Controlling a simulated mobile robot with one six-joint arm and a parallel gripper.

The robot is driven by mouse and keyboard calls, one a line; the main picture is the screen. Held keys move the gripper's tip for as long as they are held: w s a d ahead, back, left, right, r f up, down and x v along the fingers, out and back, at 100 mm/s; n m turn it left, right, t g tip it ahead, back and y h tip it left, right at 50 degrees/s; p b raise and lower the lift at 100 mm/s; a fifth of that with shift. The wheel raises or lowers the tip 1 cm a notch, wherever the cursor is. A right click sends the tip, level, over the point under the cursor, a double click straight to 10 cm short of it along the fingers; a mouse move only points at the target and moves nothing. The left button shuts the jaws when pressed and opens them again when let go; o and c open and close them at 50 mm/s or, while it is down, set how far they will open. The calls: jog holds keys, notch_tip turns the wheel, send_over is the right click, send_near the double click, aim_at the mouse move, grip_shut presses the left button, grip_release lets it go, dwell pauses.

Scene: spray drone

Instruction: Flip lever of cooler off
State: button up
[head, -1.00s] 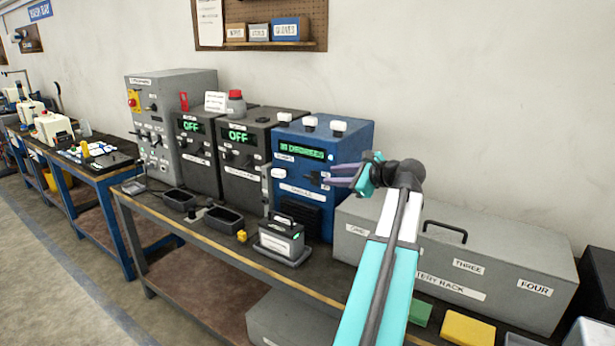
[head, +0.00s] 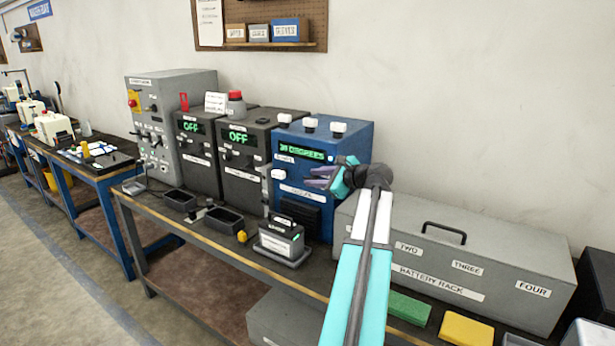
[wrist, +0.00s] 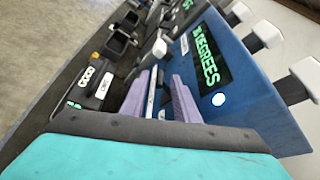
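The cooler appears to be the blue box (head: 348,150) on the bench, with a green display (head: 303,153) reading a number and "DEGREES". The display also shows in the wrist view (wrist: 205,62). My gripper (head: 312,178) is in front of the box's face, just below the display. In the wrist view its two purple fingers (wrist: 160,97) are apart, with a pale label strip and part of the dark panel visible between them. I cannot clearly make out the lever; the fingers cover that part of the panel. I see nothing held.
White knobs (head: 311,125) stand on the box's top and another (head: 278,173) at its left front edge. Dark units reading OFF (head: 247,150) stand to the left. A small battery (head: 282,236) sits in front. A grey battery rack (head: 480,265) lies to the right.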

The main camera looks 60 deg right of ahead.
aim_at(305, 177)
jog(key=shift+x, duration=2.5)
